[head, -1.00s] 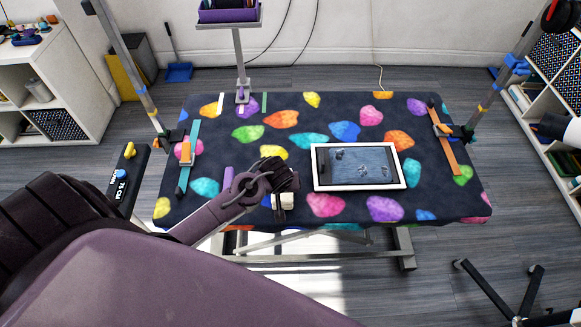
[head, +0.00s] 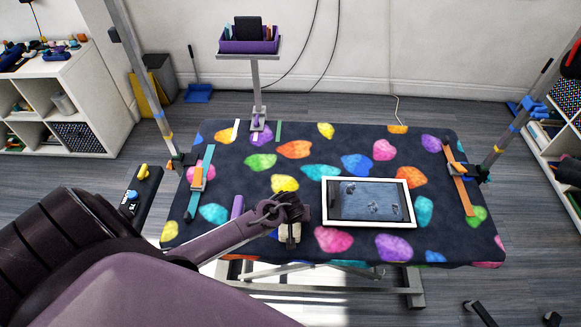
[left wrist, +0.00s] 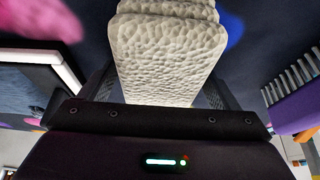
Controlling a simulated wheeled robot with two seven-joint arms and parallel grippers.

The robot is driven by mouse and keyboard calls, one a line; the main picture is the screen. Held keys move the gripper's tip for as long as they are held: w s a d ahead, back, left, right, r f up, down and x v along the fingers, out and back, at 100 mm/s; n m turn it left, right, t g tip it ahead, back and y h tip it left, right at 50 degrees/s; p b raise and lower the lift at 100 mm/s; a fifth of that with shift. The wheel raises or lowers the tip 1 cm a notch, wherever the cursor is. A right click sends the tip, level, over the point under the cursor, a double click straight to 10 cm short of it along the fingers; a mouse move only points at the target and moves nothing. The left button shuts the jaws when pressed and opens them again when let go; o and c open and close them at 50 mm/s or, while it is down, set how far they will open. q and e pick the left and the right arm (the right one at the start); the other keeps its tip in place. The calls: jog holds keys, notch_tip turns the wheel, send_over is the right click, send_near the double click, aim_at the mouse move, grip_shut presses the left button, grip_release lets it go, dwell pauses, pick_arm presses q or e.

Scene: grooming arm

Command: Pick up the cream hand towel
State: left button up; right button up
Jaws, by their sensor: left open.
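The cream hand towel (head: 290,233), folded and dimpled, lies on the patterned table near its front edge, mostly hidden by my left gripper in the head view. My left gripper (head: 291,215) is directly over it, fingers pointing down. In the left wrist view the towel (left wrist: 168,55) fills the space between the two fingers (left wrist: 160,92). The fingers are open, one on each side of it. I cannot tell whether either finger touches the cloth. My right gripper is in neither view.
A white-framed tablet (head: 328,204) lies right of the towel. Upright poles with clamps stand at the table's sides. The table (head: 320,150) is mostly clear behind the towel.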

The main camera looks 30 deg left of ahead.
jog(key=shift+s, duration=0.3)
pick_arm(q)
jog(key=shift+f, duration=0.15)
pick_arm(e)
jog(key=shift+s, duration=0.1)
pick_arm(q)
jog(key=shift+c, duration=0.3)
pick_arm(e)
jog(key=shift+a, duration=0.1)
pick_arm(q)
jog(key=c, duration=1)
jog(key=shift+c, duration=0.2)
notch_tip(320, 180, up, 10)
jog(key=shift+r+b, duration=0.2)
jog(key=shift+b, duration=0.3)
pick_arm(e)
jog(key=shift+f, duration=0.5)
